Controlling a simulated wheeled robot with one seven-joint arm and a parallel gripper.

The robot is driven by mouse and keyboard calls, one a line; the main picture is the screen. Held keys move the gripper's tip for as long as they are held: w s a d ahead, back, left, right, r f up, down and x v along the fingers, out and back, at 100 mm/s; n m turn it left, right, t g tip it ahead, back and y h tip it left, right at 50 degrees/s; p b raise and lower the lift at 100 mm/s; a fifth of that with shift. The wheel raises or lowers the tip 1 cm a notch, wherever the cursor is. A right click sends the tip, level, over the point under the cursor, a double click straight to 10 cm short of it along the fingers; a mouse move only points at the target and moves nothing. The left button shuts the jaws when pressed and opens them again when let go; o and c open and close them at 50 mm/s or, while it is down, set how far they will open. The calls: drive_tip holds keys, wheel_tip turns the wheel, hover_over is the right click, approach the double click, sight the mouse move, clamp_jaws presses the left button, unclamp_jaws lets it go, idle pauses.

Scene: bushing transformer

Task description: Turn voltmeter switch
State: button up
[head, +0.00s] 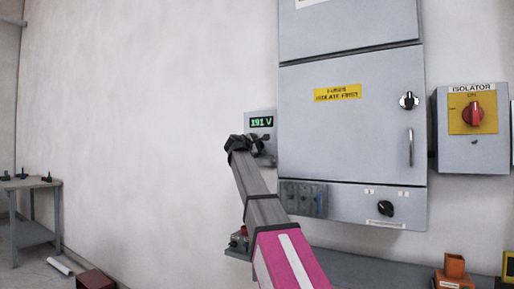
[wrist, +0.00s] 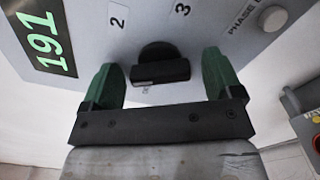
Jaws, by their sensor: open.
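The voltmeter (head: 261,121) is a small grey box on the wall, left of the big cabinet, with a green display. Its display (wrist: 46,42) reads 191 in the wrist view. The black switch knob (wrist: 160,66) is on its face, near labels 2 and 3. My gripper (wrist: 163,80) is open, with one green finger on each side of the knob. I cannot tell whether the fingers touch it. In the head view my gripper (head: 262,142) is in front of the voltmeter and hides part of it.
The grey cabinet (head: 350,120) with a yellow label stands close on the right. An isolator (head: 473,118) with a red knob is further right. A bench (head: 35,182) stands at far left. The wall (head: 130,110) left of the voltmeter is bare.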

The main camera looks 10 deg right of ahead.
drive_tip(key=shift+c, duration=0.3)
drive_tip(key=c, duration=0.9)
drive_tip(key=shift+o, duration=0.2)
drive_tip(key=shift+m, duration=0.4)
drive_tip(key=m, duration=1.1)
drive_tip(key=o, duration=0.9)
